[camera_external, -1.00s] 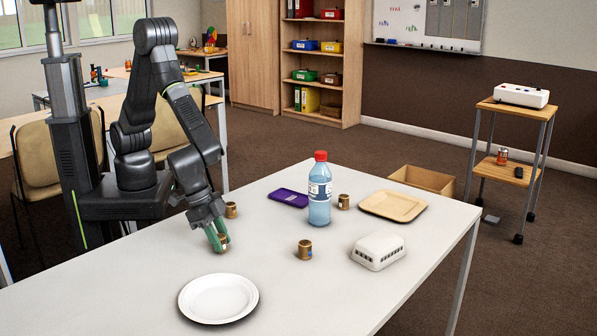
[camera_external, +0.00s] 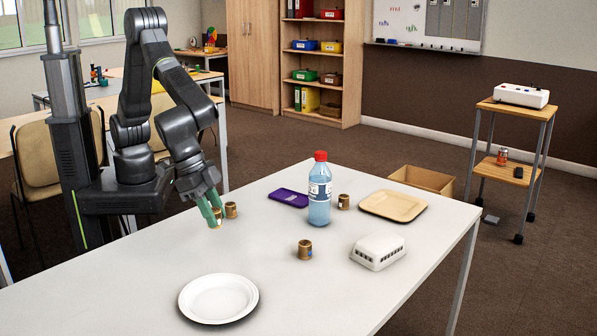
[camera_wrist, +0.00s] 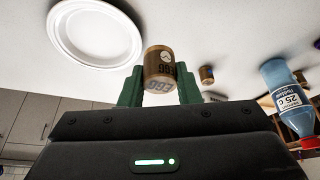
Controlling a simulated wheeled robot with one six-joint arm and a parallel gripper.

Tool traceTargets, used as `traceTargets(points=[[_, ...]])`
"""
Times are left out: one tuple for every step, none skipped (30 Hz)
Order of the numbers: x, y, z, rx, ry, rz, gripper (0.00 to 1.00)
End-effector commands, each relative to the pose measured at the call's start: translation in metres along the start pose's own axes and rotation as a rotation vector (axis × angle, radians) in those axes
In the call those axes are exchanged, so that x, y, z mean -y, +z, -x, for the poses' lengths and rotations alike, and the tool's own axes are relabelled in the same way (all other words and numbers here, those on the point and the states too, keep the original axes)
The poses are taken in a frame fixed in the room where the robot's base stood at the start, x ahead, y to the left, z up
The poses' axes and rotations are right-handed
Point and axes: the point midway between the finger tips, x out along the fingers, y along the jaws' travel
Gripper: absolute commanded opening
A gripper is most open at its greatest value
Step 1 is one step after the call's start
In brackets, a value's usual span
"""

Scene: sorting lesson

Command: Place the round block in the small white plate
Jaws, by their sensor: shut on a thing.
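My gripper (camera_external: 213,211) has green fingers and is shut on a small golden-brown round block (camera_wrist: 158,68) with dark lettering like "EGG". It holds the block above the left part of the table, and the fingers partly hide it in the external view. The small white plate (camera_external: 218,298) is round and empty, at the front of the table, apart from my gripper and nearer the camera. It also shows in the wrist view (camera_wrist: 95,35).
A water bottle with a red cap (camera_external: 320,190) stands mid-table. A purple flat item (camera_external: 288,198), a tan square tray (camera_external: 393,206) and a white box with slots (camera_external: 377,251) lie around it. The table between my gripper and the plate is clear.

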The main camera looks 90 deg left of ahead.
Motion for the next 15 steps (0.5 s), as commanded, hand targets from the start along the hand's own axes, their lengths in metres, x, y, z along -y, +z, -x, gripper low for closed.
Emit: traceTargets(points=[[-0.016, -0.005, 0.004, 0.000, 0.000, 0.000, 0.08], [-0.023, -0.007, 0.004, -0.001, -0.001, 0.003, 0.08], [-0.032, -0.010, 0.005, -0.001, -0.003, 0.007, 0.08], [-0.039, -0.011, 0.005, -0.001, -0.004, 0.010, 0.08], [-0.045, -0.012, 0.006, -0.002, -0.004, 0.012, 0.08], [-0.051, -0.013, 0.006, -0.001, -0.006, 0.015, 0.08], [-0.055, -0.015, 0.006, -0.001, -0.006, 0.017, 0.08], [-0.058, -0.015, 0.006, -0.001, -0.007, 0.019, 0.08], [-0.062, -0.015, 0.005, -0.001, -0.007, 0.021, 0.08], [-0.064, -0.014, 0.004, -0.001, -0.008, 0.022, 0.08], [-0.065, -0.013, 0.001, 0.000, -0.009, 0.022, 0.08], [-0.066, -0.011, -0.004, 0.001, -0.010, 0.022, 0.08], [-0.067, -0.009, -0.009, 0.002, -0.011, 0.022, 0.08], [-0.066, -0.006, -0.015, 0.003, -0.012, 0.022, 0.08], [-0.066, -0.003, -0.023, 0.002, -0.011, 0.023, 0.08]])
